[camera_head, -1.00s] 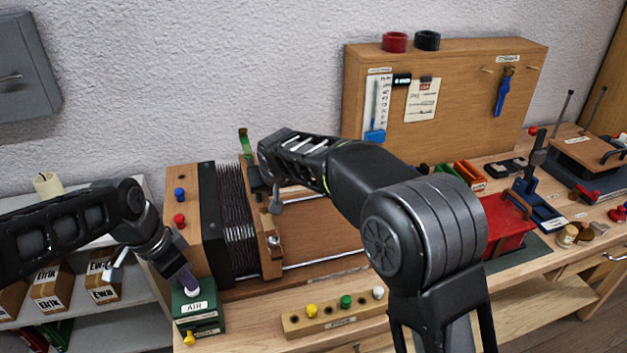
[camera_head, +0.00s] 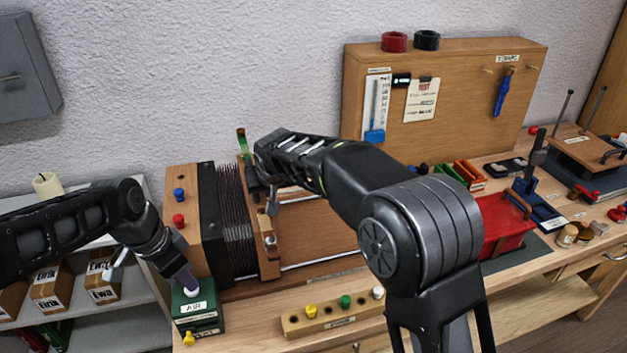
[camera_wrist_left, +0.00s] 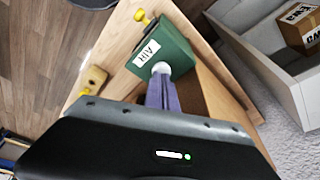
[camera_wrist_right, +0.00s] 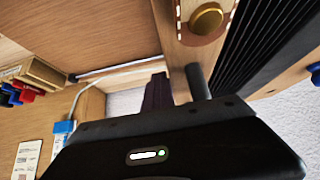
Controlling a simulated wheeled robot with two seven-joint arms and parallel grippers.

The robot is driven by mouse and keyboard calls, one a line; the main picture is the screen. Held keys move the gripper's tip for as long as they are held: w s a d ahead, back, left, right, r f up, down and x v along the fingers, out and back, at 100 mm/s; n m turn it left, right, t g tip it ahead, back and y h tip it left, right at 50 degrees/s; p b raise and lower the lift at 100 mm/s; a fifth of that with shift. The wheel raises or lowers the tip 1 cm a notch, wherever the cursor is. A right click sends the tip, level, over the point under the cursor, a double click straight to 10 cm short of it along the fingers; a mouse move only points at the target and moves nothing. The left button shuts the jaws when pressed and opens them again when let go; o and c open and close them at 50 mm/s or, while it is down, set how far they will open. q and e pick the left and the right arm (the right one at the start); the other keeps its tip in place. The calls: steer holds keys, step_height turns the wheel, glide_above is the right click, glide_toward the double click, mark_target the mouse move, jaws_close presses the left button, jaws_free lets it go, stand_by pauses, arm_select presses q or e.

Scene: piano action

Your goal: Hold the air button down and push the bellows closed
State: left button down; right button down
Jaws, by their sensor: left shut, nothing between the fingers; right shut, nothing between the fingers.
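The green air box (camera_head: 196,310), labelled AIR, stands at the bench's front left, with its white button (camera_head: 192,292) on top. My left gripper (camera_head: 188,283) is shut and points down with its tips on the button; the left wrist view shows the same contact (camera_wrist_left: 162,82). How far the button is pressed is hard to tell. The black pleated bellows (camera_head: 236,225) stand between a wooden box at left and a wooden end board (camera_head: 267,245). My right gripper (camera_wrist_right: 157,90) is shut beside that board, on the side away from the pleats; contact is unclear. My right forearm hides part of this area.
A wooden strip with coloured pegs (camera_head: 330,318) lies at the bench's front. Red and blue knobs (camera_head: 179,219) sit on the left box. A red block (camera_head: 503,225) and tools stand at right. A pegboard (camera_head: 450,100) stands behind.

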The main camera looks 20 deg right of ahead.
steer(key=shift+a, duration=0.1)
arm_select(q)
steer(key=shift+a, duration=0.15)
arm_select(e)
steer(key=shift+d, duration=0.9)
steer(key=shift+r, duration=0.15)
step_height(320, 180, up, 7)
stand_by(0.4)
